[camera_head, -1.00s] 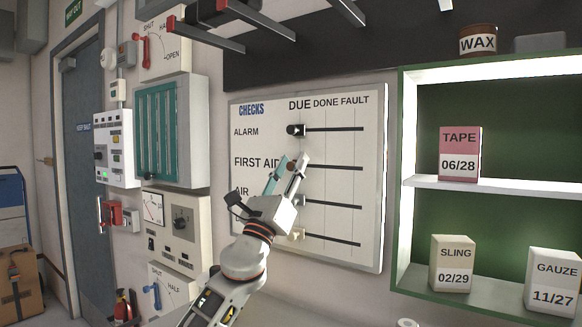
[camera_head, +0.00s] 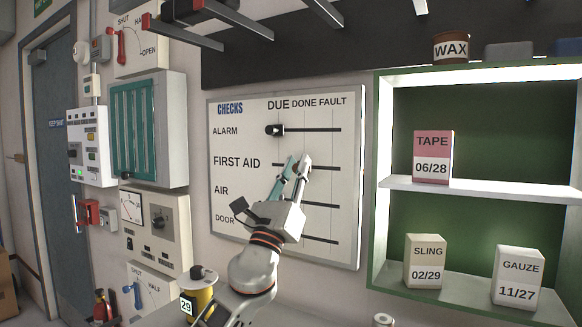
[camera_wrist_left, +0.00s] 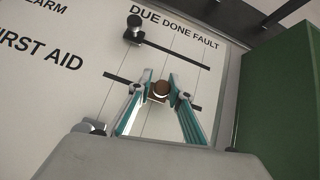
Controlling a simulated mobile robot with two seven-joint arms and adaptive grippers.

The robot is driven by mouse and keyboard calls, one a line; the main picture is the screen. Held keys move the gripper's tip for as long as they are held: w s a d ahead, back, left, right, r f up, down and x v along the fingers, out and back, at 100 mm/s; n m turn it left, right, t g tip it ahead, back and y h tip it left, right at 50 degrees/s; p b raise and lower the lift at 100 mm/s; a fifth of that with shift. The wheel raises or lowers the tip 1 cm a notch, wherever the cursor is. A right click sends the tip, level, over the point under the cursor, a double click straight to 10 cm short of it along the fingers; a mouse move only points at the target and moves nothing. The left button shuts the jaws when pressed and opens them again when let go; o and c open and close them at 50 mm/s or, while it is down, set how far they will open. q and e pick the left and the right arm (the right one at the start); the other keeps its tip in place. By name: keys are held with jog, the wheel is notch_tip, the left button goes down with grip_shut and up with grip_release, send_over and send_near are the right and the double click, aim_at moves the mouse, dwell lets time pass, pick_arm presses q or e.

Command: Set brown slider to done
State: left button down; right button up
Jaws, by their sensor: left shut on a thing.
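The white CHECKS board (camera_head: 230,125) has DUE, DONE and FAULT columns and rows of dark slots. My left gripper (camera_head: 298,163) reaches up to the FIRST AID row. In the left wrist view, its teal-sided fingers are shut on the brown slider (camera_wrist_left: 160,88). The brown slider sits near the middle of its slot, around the DONE line; the fingers hide its exact alignment. In the head view the fingers cover it. The black ALARM slider (camera_head: 274,130) is at DUE. My gripper and wrist hide the lower sliders in the head view. My right gripper is not in view.
A green shelf (camera_head: 376,215) with TAPE (camera_head: 433,157), SLING (camera_head: 425,262) and GAUZE (camera_head: 518,278) boxes stands right of the board. Red-tipped bars (camera_head: 185,32) jut out above it. Control panels (camera_head: 155,228) and a yellow can (camera_head: 199,300) are at left.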

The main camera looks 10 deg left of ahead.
pick_arm(q)
jog(key=c, duration=2)
grip_release()
jog(key=shift+o, duration=0.2)
jog(key=v, duration=1.2)
jog(key=shift+f, duration=0.1)
